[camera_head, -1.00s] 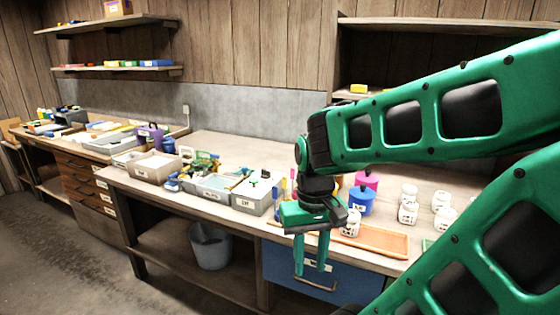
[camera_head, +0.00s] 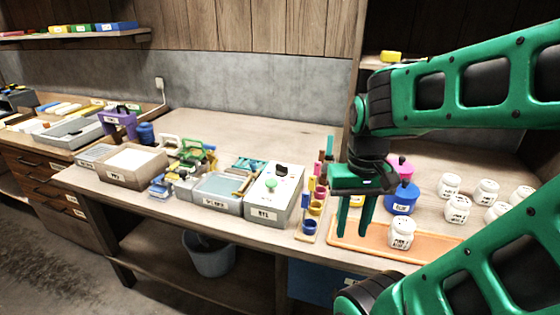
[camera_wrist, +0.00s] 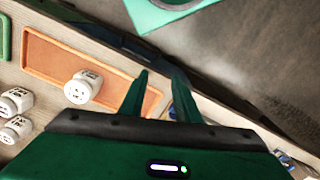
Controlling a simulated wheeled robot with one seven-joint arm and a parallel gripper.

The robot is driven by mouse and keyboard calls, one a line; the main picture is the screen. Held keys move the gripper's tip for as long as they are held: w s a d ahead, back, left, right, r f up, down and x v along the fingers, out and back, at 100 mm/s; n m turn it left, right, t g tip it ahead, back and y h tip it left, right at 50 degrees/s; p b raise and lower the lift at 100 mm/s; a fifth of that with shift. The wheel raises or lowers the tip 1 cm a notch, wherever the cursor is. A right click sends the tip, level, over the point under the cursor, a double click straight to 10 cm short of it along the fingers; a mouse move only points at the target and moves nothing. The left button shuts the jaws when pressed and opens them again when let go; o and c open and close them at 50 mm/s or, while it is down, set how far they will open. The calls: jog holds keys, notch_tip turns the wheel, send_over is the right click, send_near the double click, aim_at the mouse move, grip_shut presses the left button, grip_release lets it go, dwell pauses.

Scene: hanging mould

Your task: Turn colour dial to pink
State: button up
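A grey box (camera_head: 262,206) with a dark-lettered front label stands on the workbench. A green round knob (camera_head: 271,185) sits on its top, with a small dark-marked part (camera_head: 281,171) behind it. I cannot tell which of these is the colour dial, or what colour it points to. My gripper (camera_head: 353,232) is open and empty, pointing down over the left end of an orange tray, to the right of the box and apart from it. In the wrist view its two green fingers (camera_wrist: 161,76) are apart with nothing between them.
A rack of coloured pots (camera_head: 311,212) stands between the box and my gripper. The orange tray (camera_head: 440,246) holds a white jar (camera_head: 402,233); more white jars (camera_head: 458,208) and a blue pot (camera_head: 402,197) stand behind. A grey basin (camera_head: 215,192) is left of the box.

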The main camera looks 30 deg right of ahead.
jog(key=shift+s+r, duration=0.1)
notch_tip(320, 180, up, 6)
jog(key=n, duration=1.1)
send_over(280, 165)
notch_tip(280, 165, down, 10)
jog(key=shift+d+r, duration=0.1)
jog(key=shift+d, duration=0.05)
grip_shut()
